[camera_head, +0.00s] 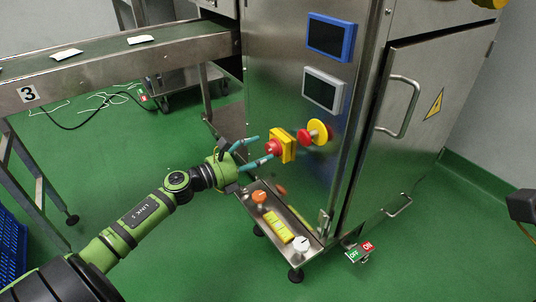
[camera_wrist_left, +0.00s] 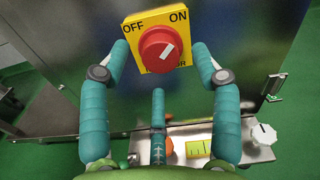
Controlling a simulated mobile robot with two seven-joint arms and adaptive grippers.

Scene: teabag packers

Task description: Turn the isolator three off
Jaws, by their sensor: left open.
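The isolator (camera_head: 283,145) is a yellow switch box with a red round knob (camera_head: 272,147) on the steel machine's side. In the left wrist view its yellow plate (camera_wrist_left: 134,29) reads OFF at the left and ON at the right. The white mark on the red knob (camera_wrist_left: 158,50) points up and right, towards ON. My left gripper (camera_head: 264,147) is open, its teal fingers pointing at the isolator. In the left wrist view, two fingertips flank the knob and a third finger is below; contact is unclear. My right gripper is not in view.
A conveyor labelled 3 (camera_head: 28,94) carries white packets at upper left. A red and yellow button (camera_head: 318,132) is right of the isolator. Two screens (camera_head: 331,36) are above it. A low steel shelf (camera_head: 312,252) with knobs juts out below. The cabinet door handle (camera_head: 404,106) sticks out.

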